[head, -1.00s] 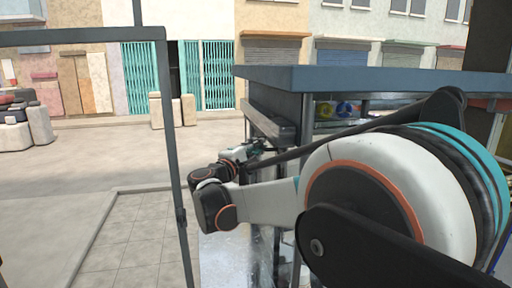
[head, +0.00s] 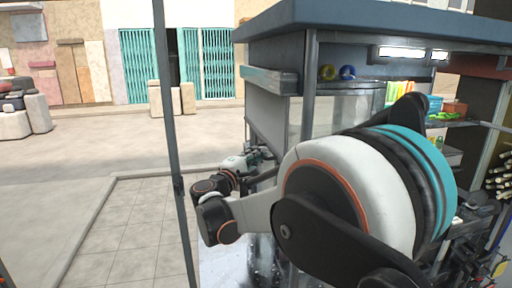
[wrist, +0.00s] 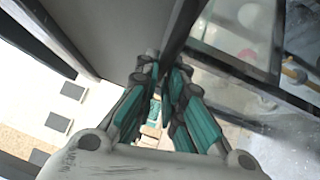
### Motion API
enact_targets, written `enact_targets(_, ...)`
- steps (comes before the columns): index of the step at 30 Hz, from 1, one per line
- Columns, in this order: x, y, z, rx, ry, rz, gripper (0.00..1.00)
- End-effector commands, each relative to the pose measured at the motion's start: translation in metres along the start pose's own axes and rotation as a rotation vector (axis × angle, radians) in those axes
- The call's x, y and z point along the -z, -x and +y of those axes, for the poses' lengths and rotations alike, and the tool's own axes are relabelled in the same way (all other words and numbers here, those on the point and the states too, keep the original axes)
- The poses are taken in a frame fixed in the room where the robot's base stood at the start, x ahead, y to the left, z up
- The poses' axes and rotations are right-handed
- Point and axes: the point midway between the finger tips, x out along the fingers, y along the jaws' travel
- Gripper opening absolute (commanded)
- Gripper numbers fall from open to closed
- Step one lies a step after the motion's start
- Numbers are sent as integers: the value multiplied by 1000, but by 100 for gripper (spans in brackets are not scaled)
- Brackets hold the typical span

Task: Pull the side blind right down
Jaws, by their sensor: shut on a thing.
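The side blind (head: 268,115) is a grey sheet hanging from a long housing (head: 270,80) under the stall roof's left side. It is partly drawn down in the head view. My gripper (head: 262,156) is at its lower edge, well below the housing. In the wrist view the blind (wrist: 118,35) is a broad grey sheet beyond the fingers. My gripper (wrist: 162,85) is shut there, with the teal-padded fingers close together at the sheet's dark edge. The fingers and my arm hide the exact hold.
A dark stall post (head: 308,100) stands right beside the blind. A thin upright pole (head: 172,150) stands left of my arm. The stall's counter and shelves (head: 455,122) lie to the right. The paving (head: 130,220) at left is clear.

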Motion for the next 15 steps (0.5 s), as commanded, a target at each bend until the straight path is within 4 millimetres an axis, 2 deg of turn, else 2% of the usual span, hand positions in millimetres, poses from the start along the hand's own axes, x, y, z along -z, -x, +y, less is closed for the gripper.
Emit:
enact_targets(1,3,3,-22,1,0,0,0)
enact_targets(6,8,8,-58,0,0,0,0)
enact_targets(10,11,10,-78,0,0,0,0)
enact_targets(15,12,12,-92,0,0,0,0)
